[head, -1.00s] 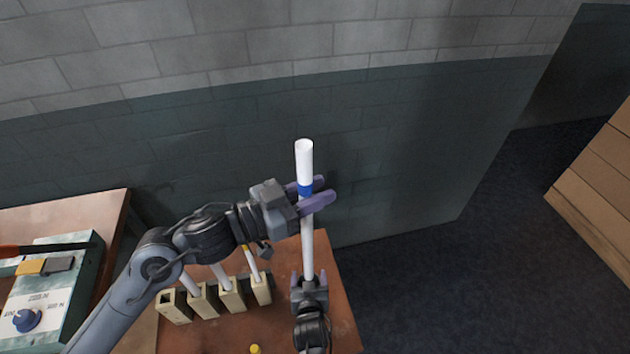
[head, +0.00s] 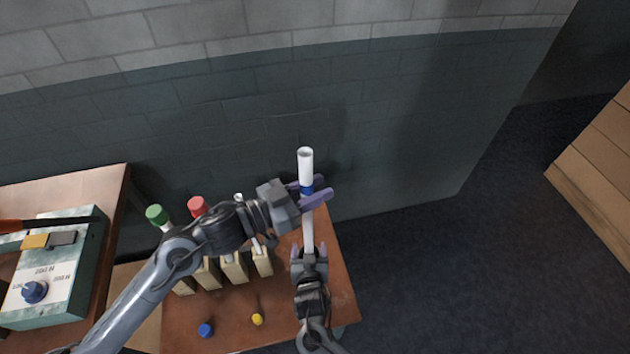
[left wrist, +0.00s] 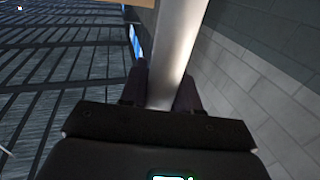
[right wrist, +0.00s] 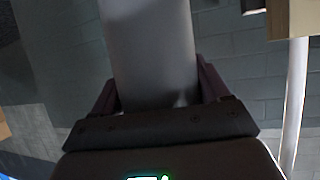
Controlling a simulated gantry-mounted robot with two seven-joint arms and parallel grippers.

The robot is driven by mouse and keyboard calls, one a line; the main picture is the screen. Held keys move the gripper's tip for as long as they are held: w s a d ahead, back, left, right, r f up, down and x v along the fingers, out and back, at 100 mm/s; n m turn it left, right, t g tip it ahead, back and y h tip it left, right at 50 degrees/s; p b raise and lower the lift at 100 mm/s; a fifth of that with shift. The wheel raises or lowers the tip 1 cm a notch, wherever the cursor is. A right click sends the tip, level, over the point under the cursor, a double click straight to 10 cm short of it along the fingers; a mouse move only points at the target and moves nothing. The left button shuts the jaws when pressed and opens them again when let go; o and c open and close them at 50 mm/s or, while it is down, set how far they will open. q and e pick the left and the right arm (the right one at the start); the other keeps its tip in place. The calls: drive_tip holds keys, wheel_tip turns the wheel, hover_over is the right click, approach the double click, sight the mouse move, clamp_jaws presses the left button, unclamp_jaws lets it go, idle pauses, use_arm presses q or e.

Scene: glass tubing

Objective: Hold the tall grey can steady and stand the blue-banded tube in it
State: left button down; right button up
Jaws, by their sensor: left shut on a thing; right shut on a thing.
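The blue-banded tube (head: 308,233) is long and white and stands near upright at the centre of the head view. My left gripper (head: 311,193) is shut on it at its blue band. The tube's shaft also shows between the jaws in the left wrist view (left wrist: 178,45). My right gripper (head: 310,255) is directly below, shut on the tall grey can, which fills the jaws in the right wrist view (right wrist: 150,50). In the head view, the can is mostly hidden by that gripper. The tube's lower end is hidden, so I cannot tell whether it is inside the can.
Several beige blocks (head: 235,268) holding tubes stand left of the can on the brown table (head: 270,332), partly behind my left arm. Green (head: 156,214) and red (head: 197,205) tops show there. Blue (head: 206,330) and yellow (head: 257,319) pieces lie in front. A wall is behind.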

use_arm(q)
wheel_tip(320, 180, down, 13)
idle(1.3)
drive_tip(key=shift+f, duration=0.95)
idle(0.8)
drive_tip(key=c, duration=0.7)
unclamp_jaws()
drive_tip(key=shift+c, duration=0.2)
drive_tip(key=shift+a, duration=0.1)
drive_tip(key=v, duration=1.2)
use_arm(e)
drive_tip(key=o, duration=1.1)
